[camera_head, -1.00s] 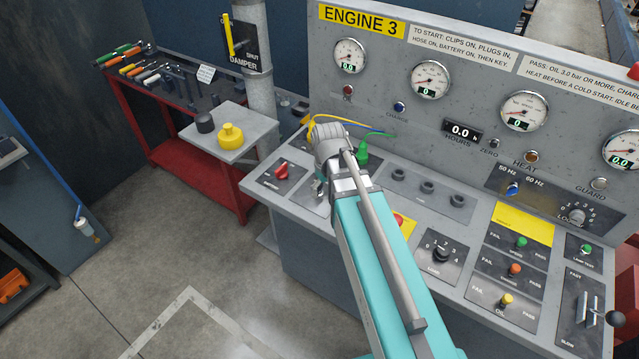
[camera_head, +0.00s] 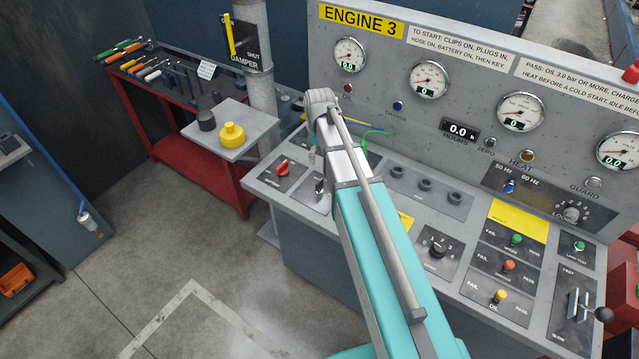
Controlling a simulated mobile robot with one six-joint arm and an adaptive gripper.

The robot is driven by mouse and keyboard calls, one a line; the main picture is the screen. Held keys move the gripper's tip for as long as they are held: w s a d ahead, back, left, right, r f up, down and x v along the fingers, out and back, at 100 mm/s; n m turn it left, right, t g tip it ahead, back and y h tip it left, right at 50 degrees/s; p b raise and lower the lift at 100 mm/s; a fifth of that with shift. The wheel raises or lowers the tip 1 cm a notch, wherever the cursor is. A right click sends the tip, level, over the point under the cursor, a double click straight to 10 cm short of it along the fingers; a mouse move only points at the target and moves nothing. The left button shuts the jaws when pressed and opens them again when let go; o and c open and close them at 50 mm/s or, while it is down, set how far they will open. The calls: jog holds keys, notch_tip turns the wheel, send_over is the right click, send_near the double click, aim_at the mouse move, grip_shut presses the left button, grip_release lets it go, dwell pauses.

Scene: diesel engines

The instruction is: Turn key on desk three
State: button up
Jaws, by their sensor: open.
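The Engine 3 desk (camera_head: 255,190) stands across the middle and right, with its upright gauge panel behind. A small key switch (camera_head: 319,187) sits on a dark plate at the desk's left part, just left of my teal arm. The key's exact angle is too small to tell. My arm reaches up over the desk, and its grey wrist is above and behind the key switch. My gripper's fingers are not distinguishable; they seem hidden behind the wrist and arm.
A red rotary switch (camera_head: 282,168) is left of the key. A yellow plate (camera_head: 405,222) is partly behind my arm. A small table with a yellow knob-like part (camera_head: 232,135) stands left. Floor at front left is clear.

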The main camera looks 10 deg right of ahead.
aim_at(319, 182)
jog(key=shift+f, duration=0.15)
notch_tip(319, 182, down, 13)
jog(key=b, duration=1.3)
jog(key=shift+f+b, duration=0.2)
jog(key=shift+b, duration=0.15)
jog(key=shift+c, duration=0.2)
jog(key=c, duration=1.1)
